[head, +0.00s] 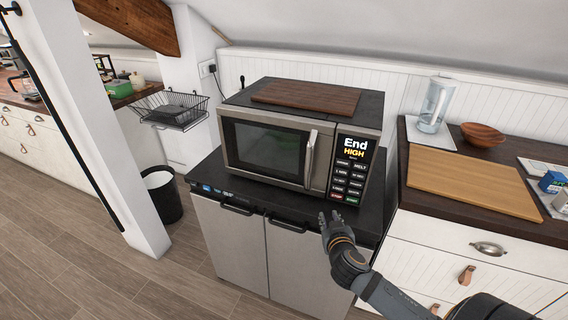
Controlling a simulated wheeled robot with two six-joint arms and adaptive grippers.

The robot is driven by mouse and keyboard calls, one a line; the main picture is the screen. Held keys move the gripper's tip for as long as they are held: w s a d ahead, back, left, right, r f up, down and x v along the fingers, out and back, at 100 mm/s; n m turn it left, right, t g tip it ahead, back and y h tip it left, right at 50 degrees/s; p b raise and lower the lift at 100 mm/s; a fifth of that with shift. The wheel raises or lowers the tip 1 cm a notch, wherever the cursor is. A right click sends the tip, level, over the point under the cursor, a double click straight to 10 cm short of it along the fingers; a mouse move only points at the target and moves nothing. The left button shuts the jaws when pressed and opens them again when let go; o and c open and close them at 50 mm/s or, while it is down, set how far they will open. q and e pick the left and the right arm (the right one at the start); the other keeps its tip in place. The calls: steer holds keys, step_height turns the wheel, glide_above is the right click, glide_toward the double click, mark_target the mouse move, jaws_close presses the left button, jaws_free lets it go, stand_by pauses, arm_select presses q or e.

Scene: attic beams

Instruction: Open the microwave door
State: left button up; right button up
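The microwave (300,140) is a silver box with a dark window, standing on a black-topped cabinet. Its door (265,148) looks closed, flush with the front. The upright silver door handle (310,158) is at the door's right side, beside the black control panel (351,170), which reads "End HIGH". My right gripper (328,215) is in front of the cabinet's top edge, below the handle and apart from it in the picture. Its fingertips look spread, with nothing between them. My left gripper is not in view.
A wooden board (306,96) lies on the microwave. The black cabinet top (240,187) sticks out in front. At right, a counter holds a cutting board (470,183), a glass pitcher (435,105) and a wooden bowl (483,134). A white post (100,130) stands at left.

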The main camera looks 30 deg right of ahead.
mark_target(309, 166)
steer(key=w+a+r+t+y, duration=0.1)
steer(key=a+r+t, duration=0.15)
steer(key=r, duration=0.35)
steer(key=w+a+r+t, duration=0.1)
steer(key=r+t, duration=0.2)
steer(key=r, duration=0.4)
steer(key=shift+g, duration=0.25)
steer(key=x, duration=0.5)
steer(key=p+x, duration=0.1)
steer(key=x, duration=0.4)
steer(key=shift+w+a+f, duration=0.2)
steer(key=shift+c, duration=0.5)
jaws_close()
